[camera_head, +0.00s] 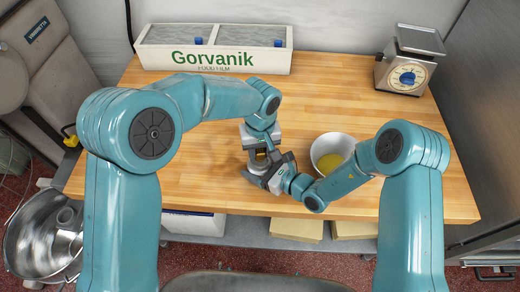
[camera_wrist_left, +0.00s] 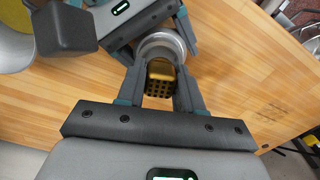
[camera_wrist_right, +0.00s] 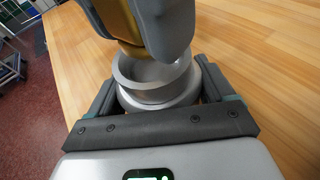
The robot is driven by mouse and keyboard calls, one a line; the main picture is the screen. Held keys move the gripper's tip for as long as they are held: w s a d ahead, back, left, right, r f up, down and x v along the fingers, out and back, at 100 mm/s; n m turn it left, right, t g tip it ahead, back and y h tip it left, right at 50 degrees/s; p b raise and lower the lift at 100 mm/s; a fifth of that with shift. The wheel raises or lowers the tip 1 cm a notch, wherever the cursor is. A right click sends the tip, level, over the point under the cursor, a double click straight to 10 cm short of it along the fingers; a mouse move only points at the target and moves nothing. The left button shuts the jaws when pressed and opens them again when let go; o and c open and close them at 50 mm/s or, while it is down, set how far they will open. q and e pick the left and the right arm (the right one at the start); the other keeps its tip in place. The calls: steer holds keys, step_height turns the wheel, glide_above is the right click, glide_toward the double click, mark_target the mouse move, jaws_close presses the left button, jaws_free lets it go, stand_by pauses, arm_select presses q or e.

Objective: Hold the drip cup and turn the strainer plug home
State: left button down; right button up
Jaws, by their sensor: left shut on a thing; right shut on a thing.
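The drip cup (camera_wrist_right: 155,90) is a short silver cup with a wide rim, open side up in the right wrist view. My right gripper (camera_head: 262,172) is shut around it, one finger on each side. The strainer plug (camera_wrist_left: 160,80) is brass yellow with dark holes in the face seen in the left wrist view. My left gripper (camera_head: 259,150) is shut on it and holds it over the cup. In the right wrist view the plug (camera_wrist_right: 122,22) overhangs the cup's far left rim, and part of the cup's inside shows. I cannot tell whether they touch.
A white bowl (camera_head: 318,151) with yellow contents stands right of the grippers. The table's front edge is close below my grippers.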

mark_target(260, 151)
arm_select(q)
steer(key=shift+f, duration=0.55)
steer(key=c, duration=0.6)
jaws_free()
steer(key=shift+c, duration=0.2)
step_height(260, 151, up, 12)
